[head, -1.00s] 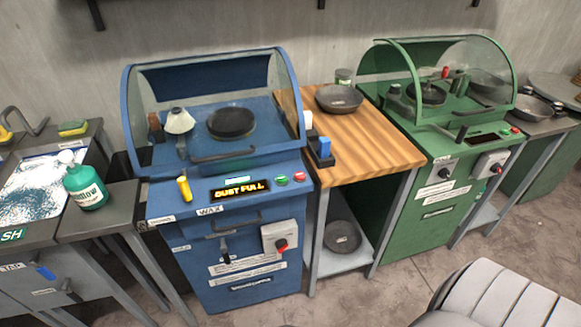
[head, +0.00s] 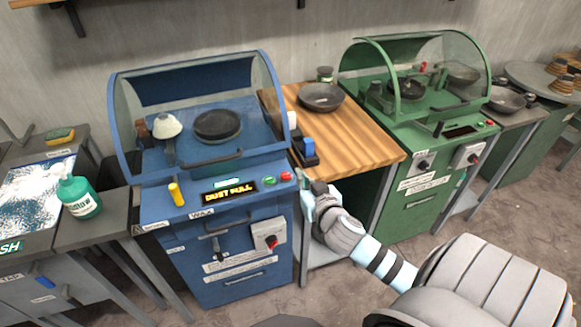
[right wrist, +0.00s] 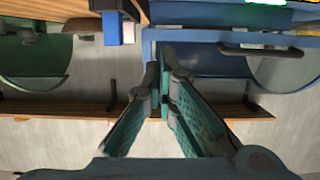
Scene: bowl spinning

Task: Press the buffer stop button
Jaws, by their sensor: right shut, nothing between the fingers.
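The blue machine (head: 215,225) has a lit "DUST FULL" display (head: 229,192) on its front ledge. A green button (head: 271,177) and a red button (head: 286,176) sit right of the display. The green machine (head: 405,205) also has a small red button (head: 490,123) and a green button (head: 480,127). I cannot read a buffer label on either machine. My right gripper (head: 305,192) is shut and empty by the blue machine's right front corner, just right of and below the red button, seemingly apart from it. Its closed fingers show in the right wrist view (right wrist: 164,60). My left gripper is not in view.
A wooden-topped table (head: 350,145) with a pan (head: 321,97) and a blue block (head: 307,148) stands between the machines. A yellow cylinder (head: 176,194) stands on the blue ledge. A red rotary switch (head: 270,242) is on the blue front. A green bottle (head: 78,195) is at the left.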

